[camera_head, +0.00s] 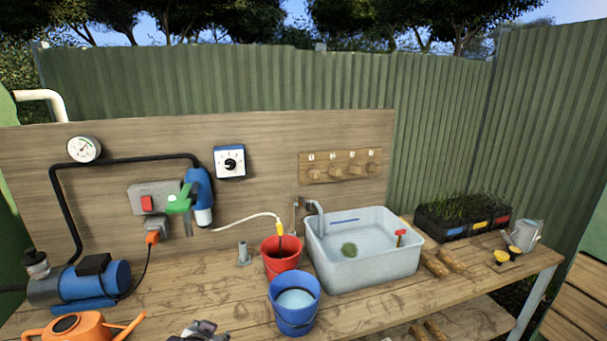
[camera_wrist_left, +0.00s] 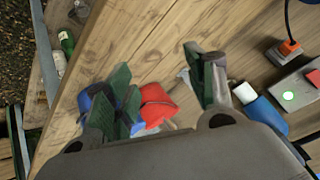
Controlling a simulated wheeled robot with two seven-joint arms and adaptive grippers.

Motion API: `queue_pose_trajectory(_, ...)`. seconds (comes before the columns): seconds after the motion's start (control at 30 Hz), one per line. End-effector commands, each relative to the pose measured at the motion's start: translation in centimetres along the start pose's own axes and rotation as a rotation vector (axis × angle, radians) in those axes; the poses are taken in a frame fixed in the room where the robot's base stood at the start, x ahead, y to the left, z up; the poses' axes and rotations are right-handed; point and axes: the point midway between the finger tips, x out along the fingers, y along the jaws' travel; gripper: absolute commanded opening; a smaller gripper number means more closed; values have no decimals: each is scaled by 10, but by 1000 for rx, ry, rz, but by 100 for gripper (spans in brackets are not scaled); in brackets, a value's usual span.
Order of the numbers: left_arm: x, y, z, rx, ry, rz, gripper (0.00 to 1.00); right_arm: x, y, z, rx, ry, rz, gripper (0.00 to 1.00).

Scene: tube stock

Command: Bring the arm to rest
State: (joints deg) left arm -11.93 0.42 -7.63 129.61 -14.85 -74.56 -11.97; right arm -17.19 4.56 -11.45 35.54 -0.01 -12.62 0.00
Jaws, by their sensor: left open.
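My left gripper (camera_head: 203,331) shows at the bottom edge of the head view, in front of the workbench (camera_head: 180,305); most of it is cut off by the frame. In the left wrist view the same gripper (camera_wrist_left: 158,80) has its two green-padded fingers spread apart. Nothing is held between them. Beyond the fingers a red bucket (camera_wrist_left: 158,104) shows, with part of a blue bucket (camera_wrist_left: 84,102) beside it, partly hidden by a finger. My right gripper is not in view.
An orange watering can (camera_head: 85,328) stands left of the gripper. The blue bucket (camera_head: 294,318) and red bucket (camera_head: 282,268) stand to its right, near the white sink (camera_head: 365,278). A blue pump (camera_head: 95,282) is at the left. Bare wood lies between.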

Motion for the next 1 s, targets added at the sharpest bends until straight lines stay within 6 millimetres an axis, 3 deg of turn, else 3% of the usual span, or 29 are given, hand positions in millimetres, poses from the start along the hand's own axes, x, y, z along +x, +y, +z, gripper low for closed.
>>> queue_pose_trajectory(0.2,-17,24,62,-56,-126,92,55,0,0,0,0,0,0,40)
queue_pose_trajectory(0.43,-42,47,116,-107,-249,178,55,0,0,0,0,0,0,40)
queue_pose_trajectory(0.6,-55,57,139,-128,-308,215,55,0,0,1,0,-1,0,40)
queue_pose_trajectory(1.0,-79,72,172,-156,-398,270,55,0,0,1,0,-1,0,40)
